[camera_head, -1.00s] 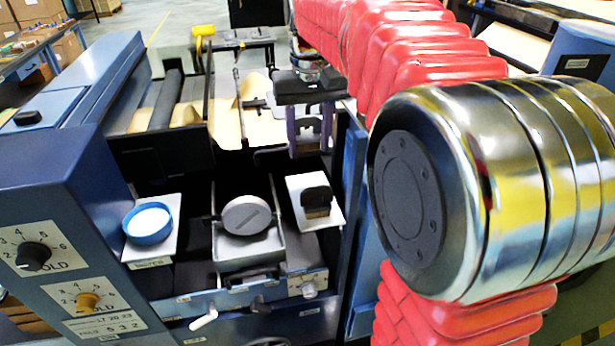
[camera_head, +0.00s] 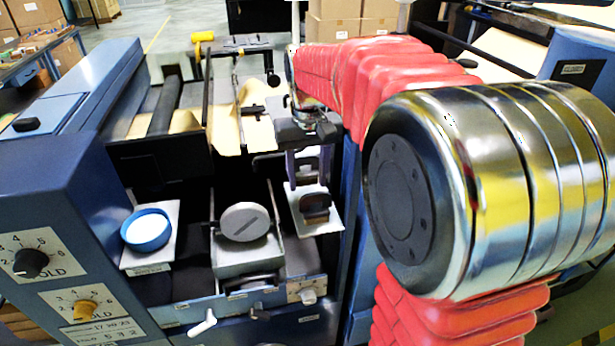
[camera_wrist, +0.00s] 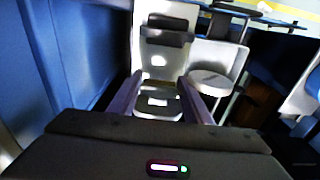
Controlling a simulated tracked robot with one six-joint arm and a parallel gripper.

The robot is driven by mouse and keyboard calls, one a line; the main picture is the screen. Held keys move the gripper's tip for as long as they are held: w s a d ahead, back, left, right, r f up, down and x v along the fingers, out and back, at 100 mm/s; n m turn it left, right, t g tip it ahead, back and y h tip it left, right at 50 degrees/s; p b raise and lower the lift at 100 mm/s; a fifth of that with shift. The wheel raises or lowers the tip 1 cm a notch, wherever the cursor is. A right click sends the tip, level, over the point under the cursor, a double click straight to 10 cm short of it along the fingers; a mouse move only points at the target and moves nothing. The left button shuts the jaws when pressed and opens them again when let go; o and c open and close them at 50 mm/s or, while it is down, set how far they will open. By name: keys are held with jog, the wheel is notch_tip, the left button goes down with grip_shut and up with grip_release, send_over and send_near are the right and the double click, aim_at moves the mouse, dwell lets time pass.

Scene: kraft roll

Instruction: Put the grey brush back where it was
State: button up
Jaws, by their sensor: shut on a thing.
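My gripper (camera_head: 308,167) has purple fingers and is shut on a small grey piece, apparently the grey brush (camera_head: 306,174). In the wrist view the gripper (camera_wrist: 160,97) has this pale grey piece (camera_wrist: 158,101) between its fingertips. It is held just behind the white plate (camera_head: 327,224) in the head view. A dark brown brush-like block (camera_head: 315,206) stands on that plate; it also shows as a dark shape (camera_wrist: 167,30) in the wrist view. The fingers partly hide the held piece, and its bristles cannot be made out.
Left of the plate, a round grey lid-like disc (camera_head: 244,221) sits on a grey tray (camera_head: 248,262). Further left, a blue round dish (camera_head: 146,229) stands on another white plate (camera_head: 158,262). A blue machine wall (camera_head: 349,190) rises close on the right.

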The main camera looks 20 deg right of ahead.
jog(key=shift+f, duration=0.75)
jog(key=o, duration=1.4)
jog(key=r, duration=1.3)
jog(key=shift+s+r, duration=0.1)
jog(key=shift+s, duration=0.2)
jog(key=shift+a, duration=0.1)
